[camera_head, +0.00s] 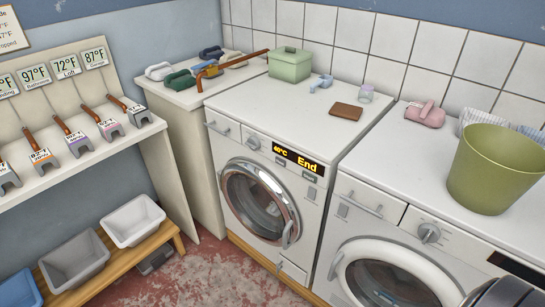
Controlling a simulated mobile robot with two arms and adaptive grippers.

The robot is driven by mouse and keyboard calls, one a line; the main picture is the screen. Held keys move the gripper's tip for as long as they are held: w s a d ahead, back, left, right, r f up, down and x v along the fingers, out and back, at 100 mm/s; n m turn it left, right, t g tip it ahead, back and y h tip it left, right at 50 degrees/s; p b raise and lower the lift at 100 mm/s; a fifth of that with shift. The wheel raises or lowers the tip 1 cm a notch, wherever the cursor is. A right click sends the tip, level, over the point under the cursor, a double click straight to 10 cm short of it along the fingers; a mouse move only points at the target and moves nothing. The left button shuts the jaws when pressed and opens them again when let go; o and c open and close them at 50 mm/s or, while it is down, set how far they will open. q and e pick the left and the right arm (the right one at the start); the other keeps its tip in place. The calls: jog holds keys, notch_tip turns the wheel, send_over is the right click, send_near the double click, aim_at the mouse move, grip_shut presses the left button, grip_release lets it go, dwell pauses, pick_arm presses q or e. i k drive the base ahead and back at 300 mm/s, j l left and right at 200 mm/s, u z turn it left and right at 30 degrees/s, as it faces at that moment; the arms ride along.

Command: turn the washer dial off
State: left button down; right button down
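The left washer (226,165) has a round grey dial (253,142) on its front panel, beside a lit display (298,160) reading "40°C End". Its round door (258,203) looks closed. The second machine on the right (345,215) has a similar dial (430,233) and a dark display (516,268). A dark part of my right gripper (503,292) shows at the bottom right edge, in front of the second machine and away from the left washer's dial. Its fingers cannot be made out. My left gripper is not in view.
A green bin (495,168) and a pink item (425,114) stand on the right machine. Tubs (132,221) sit on a low bench at left.

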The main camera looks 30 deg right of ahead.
aim_at(254, 144)
jog(key=i+j+z, duration=0.1)
jog(key=z, duration=0.3)
jog(key=i+j+z, duration=0.1)
jog(key=z, duration=0.25)
jog(key=j+z, duration=0.2)
jog(key=z, duration=0.2)
jog(key=i, duration=0.05)
